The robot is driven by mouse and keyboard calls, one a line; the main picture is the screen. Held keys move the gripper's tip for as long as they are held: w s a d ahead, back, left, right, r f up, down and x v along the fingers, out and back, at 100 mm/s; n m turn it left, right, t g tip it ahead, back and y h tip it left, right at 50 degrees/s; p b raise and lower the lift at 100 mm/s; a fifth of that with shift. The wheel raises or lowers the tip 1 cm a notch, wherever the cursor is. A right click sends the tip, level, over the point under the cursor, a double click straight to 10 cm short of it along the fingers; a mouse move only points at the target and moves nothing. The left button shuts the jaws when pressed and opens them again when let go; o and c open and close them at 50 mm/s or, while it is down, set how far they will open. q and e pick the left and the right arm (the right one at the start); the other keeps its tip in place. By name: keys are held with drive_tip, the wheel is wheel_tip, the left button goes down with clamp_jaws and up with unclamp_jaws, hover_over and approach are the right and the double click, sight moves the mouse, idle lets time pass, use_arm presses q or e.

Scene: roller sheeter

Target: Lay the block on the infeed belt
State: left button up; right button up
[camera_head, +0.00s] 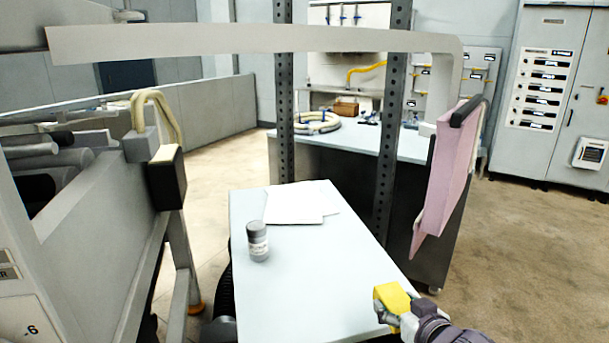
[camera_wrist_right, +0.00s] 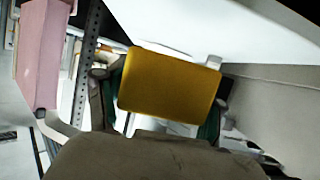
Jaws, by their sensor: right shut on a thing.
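The yellow block (camera_head: 392,298) is in my right gripper (camera_head: 403,312), at the lower right of the head view, over or beside the near right edge of the white table. In the right wrist view the block (camera_wrist_right: 171,83) fills the middle, with a finger on each side of it. The right gripper (camera_wrist_right: 158,95) is shut on it. The infeed belt cannot be clearly made out; a machine with rollers (camera_head: 45,150) stands at the left of the head view. My left gripper is not in view.
The white table (camera_head: 310,285) holds a grey jar (camera_head: 258,241) and white sheets (camera_head: 297,203). A pale overhead bar (camera_head: 250,40) spans the view above it.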

drive_tip(key=s+a+h, duration=0.1)
drive_tip(key=s+a, duration=0.2)
drive_tip(key=s, duration=0.3)
drive_tip(key=shift+f+m, duration=0.15)
drive_tip(key=shift+m, duration=0.25)
drive_tip(key=s, duration=0.2)
drive_tip(key=s+m+h, duration=0.1)
drive_tip(key=shift+s+d+r, duration=0.1)
drive_tip(key=shift+s+r, duration=0.1)
drive_tip(key=shift+r, duration=0.15)
drive_tip(key=shift+s+d+r, duration=0.1)
drive_tip(key=shift+s, duration=0.2)
drive_tip(key=shift+n+y, duration=0.7)
drive_tip(key=shift+n, duration=0.2)
drive_tip(key=w, duration=0.2)
drive_tip(key=w+d, duration=0.1)
drive_tip(key=w, duration=0.5)
drive_tip(key=shift+w+d+f, duration=0.15)
drive_tip(key=shift+d+f, duration=0.1)
drive_tip(key=shift+d, duration=0.1)
drive_tip(key=shift+c, duration=0.2)
drive_tip(key=w+d+r, duration=0.2)
drive_tip(key=w+d, duration=0.2)
drive_tip(key=w, duration=0.1)
drive_tip(key=shift+w+y, duration=0.15)
drive_tip(key=shift+y, duration=0.25)
